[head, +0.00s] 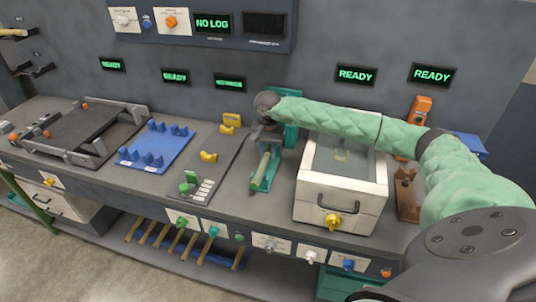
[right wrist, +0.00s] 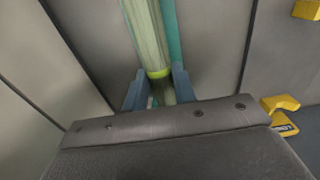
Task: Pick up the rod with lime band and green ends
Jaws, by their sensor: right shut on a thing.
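The rod (head: 263,170) is pale green wood and slants over a teal piece at the middle of the bench. In the right wrist view the rod (right wrist: 146,38) runs up from between the jaws, with a lime band (right wrist: 159,73) close to the fingertips. My right gripper (head: 267,142) is shut on the rod from above; its blue-grey fingers (right wrist: 158,88) stand on both sides of it. The rod's far end is cut off in the wrist view, and its upper end is hidden by the gripper in the head view. My left gripper is not in view.
A white box with a clear lid (head: 340,190) stands close on the right. A blue rack (head: 157,148) and a dark tray (head: 80,128) lie to the left. Yellow pieces (head: 208,157) lie between. Several rods (head: 180,243) rest on a shelf below. A grey panel wall rises behind.

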